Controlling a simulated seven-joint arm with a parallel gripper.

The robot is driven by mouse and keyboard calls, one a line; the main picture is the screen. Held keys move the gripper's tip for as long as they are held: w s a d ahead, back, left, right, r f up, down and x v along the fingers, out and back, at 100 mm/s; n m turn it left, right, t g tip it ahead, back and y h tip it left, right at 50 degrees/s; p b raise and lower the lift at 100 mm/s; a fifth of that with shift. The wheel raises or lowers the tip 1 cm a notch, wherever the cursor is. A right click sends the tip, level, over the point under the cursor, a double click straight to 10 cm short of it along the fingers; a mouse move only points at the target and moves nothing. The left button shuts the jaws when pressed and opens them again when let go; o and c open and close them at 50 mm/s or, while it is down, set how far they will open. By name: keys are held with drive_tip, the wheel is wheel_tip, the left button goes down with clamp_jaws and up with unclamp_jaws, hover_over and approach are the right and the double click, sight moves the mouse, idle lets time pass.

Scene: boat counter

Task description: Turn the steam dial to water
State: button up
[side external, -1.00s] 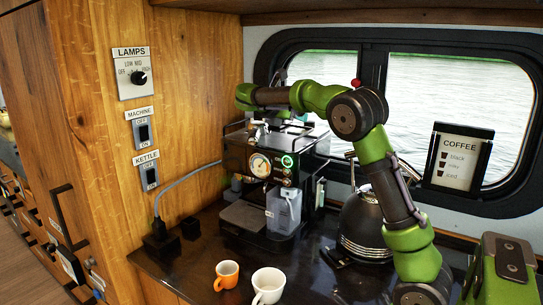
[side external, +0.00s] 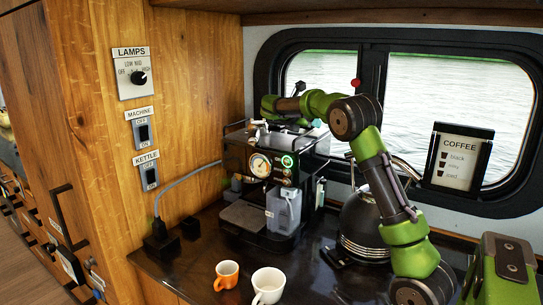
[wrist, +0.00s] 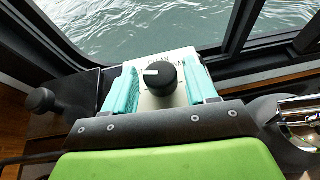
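The steam dial (wrist: 165,78) is a round black knob with a white pointer mark, on a pale plate (wrist: 186,60) with printed words. The mark is on the knob's left side. The words are partly hidden and too small to read surely. My gripper (wrist: 161,80) is open, with one teal finger left of the knob and one right of it. A gap shows on both sides, so the fingers do not appear to grip it.
The window (wrist: 150,25) lies just beyond the dial. A dark knob (wrist: 40,100) stands at left and a shiny metal part (wrist: 300,108) at right in the wrist view. A kettle (side external: 362,225) stands right of the machine. An orange cup (side external: 227,275) and white cup (side external: 268,284) stand in front.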

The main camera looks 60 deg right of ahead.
drive_tip(key=c, duration=0.8)
drive_tip(key=shift+w+m+g, duration=0.1)
drive_tip(key=shift+m+g, duration=0.7)
drive_tip(key=shift+g, duration=0.1)
drive_tip(key=shift+c, duration=0.2)
drive_tip(key=o, duration=1.1)
drive_tip(key=shift+c, duration=0.2)
drive_tip(key=v, duration=1.7)
drive_tip(key=shift+r, duration=0.3)
drive_tip(key=shift+d, duration=0.15)
